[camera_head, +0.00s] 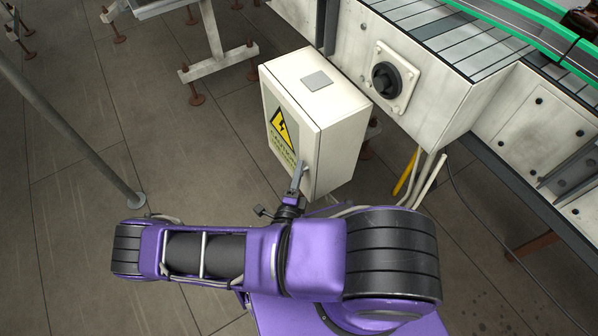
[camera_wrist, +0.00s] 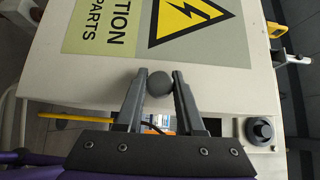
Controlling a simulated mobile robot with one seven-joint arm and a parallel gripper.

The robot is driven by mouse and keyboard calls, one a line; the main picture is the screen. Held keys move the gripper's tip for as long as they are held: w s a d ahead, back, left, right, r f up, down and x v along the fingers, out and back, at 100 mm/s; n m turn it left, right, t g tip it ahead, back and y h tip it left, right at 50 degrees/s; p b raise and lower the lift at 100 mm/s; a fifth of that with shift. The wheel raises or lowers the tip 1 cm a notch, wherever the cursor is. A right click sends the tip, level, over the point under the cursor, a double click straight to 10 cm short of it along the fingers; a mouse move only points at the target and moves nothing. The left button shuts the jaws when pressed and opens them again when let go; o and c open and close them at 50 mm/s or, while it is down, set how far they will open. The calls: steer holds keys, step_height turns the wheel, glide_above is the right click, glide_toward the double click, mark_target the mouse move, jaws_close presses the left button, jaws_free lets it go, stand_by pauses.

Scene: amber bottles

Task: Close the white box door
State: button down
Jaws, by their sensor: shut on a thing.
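The white box (camera_head: 340,150) stands below the conveyor's side panel in the head view. Its white door (camera_head: 268,105) faces left and carries a yellow caution label (camera_head: 282,130). The door also fills much of the wrist view (camera_wrist: 240,85), with its label at the top. My gripper (camera_head: 298,178) is at the lower near corner of the door. In the wrist view my gripper (camera_wrist: 160,74) has its two fingers on either side of a round grey knob (camera_wrist: 160,85) near the door's edge, shut on it. I cannot tell exactly how far the door stands from the box.
The conveyor frame (camera_head: 440,100) with a black rotary switch (camera_head: 385,78) stands right behind the box. Yellow and white pipes (camera_head: 408,172) run down to the right of the box. A slanted grey pole (camera_head: 70,120) is at left. Floor between pole and box is clear.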

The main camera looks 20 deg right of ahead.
steer(key=shift+d, duration=0.3)
steer(key=c, duration=0.5)
jaws_free()
steer(key=shift+c, duration=0.2)
steer(key=shift+a, duration=0.15)
steer(key=shift+s+a, duration=0.3)
steer(key=shift+s, duration=0.15)
steer(key=v, duration=1.6)
steer(key=shift+a, duration=0.1)
